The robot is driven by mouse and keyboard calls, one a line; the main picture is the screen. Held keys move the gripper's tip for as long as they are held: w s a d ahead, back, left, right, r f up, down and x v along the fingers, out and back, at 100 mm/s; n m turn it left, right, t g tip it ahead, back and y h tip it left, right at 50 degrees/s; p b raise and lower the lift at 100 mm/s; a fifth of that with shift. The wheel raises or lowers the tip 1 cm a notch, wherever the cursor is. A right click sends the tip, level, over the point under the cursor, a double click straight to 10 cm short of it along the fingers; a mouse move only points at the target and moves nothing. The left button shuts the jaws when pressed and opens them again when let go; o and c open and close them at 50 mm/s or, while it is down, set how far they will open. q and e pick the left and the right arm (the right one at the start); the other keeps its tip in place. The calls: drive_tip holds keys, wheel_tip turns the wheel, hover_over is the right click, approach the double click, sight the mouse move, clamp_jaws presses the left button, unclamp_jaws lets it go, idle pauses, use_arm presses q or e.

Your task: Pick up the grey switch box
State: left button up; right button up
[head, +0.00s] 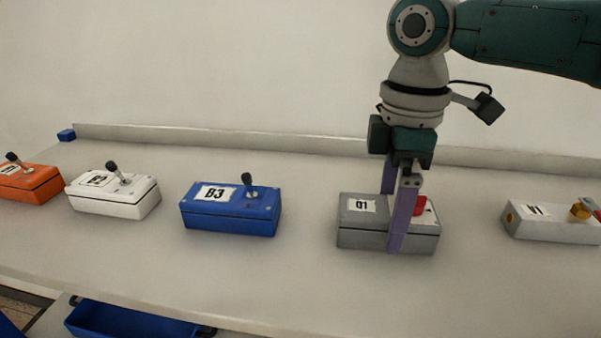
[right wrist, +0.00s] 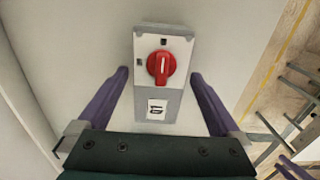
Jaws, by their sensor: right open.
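The grey switch box (head: 362,236) stands on the table, right of the middle in the head view, with a label reading Q1 and a red knob. In the right wrist view the box (right wrist: 175,46) lies ahead, with its red rotary knob (right wrist: 161,64) and label facing the camera. My right gripper (head: 396,218) points down over the box, its purple fingers on the near and far sides. In the right wrist view the right gripper (right wrist: 160,90) is open, with one finger on each side of the box and gaps showing. My left gripper is not in view.
A blue box B3 (head: 230,222), a white box (head: 112,205) and an orange box (head: 30,188) stand to the left. A light grey box (head: 545,228) stands to the right. A low ledge (head: 240,137) runs along the back. A blue bin (head: 130,322) sits below the front edge.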

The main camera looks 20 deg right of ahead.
drive_tip(key=shift+f, duration=0.2)
drive_tip(key=c, duration=1.5)
drive_tip(key=shift+r, duration=0.1)
drive_tip(key=shift+c, duration=0.4)
